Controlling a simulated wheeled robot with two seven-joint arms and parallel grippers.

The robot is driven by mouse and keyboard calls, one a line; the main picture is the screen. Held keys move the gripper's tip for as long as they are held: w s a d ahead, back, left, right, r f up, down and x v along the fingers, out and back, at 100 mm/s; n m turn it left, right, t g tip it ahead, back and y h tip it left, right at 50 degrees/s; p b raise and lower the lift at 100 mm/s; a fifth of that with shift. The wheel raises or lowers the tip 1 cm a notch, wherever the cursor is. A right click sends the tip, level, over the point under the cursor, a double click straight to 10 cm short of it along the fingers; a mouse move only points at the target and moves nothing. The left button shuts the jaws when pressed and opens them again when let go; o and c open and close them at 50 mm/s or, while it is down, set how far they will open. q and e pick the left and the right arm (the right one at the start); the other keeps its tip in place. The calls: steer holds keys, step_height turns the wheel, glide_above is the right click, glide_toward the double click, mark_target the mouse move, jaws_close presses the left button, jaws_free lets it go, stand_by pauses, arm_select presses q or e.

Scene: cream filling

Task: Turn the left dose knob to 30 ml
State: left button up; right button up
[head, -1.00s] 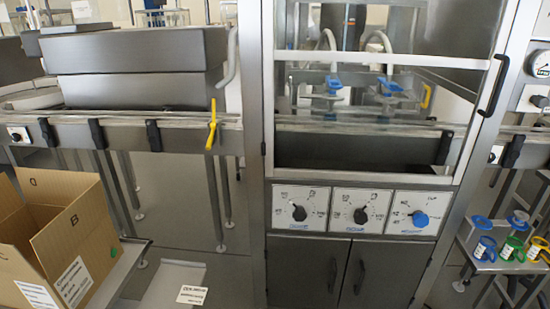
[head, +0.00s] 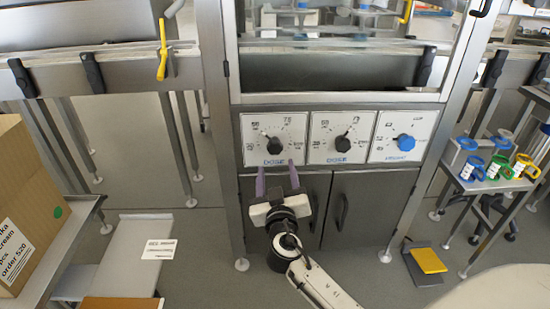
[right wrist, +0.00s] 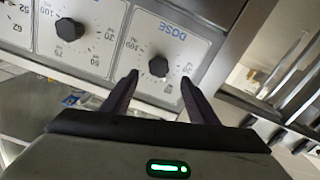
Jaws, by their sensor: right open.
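The left dose knob (head: 275,146) is a black knob on a white dial plate, the leftmost of three on the machine front. Its pointer seems to aim up and left in the head view, but the exact mark is too small to read. My right gripper (head: 276,166) is open just below and in front of this knob, fingers pointing up at it. In the right wrist view the plate appears upside down, with the knob (right wrist: 158,66) ahead of and between the open fingertips (right wrist: 158,78), apart from them. My left gripper is not in view.
A second black dose knob (head: 342,144) and a blue knob (head: 405,142) sit to the right. Cabinet doors with a dark handle (head: 342,213) are below. A cardboard box (head: 30,200) stands at the left; a side table with coloured cups (head: 500,168) is at the right.

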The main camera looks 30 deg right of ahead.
mark_target(275, 150)
steer(key=x, duration=1)
steer(key=shift+w+d+r, duration=0.15)
steer(key=shift+r, duration=0.1)
steer(key=c, duration=1)
steer(key=shift+c, duration=0.2)
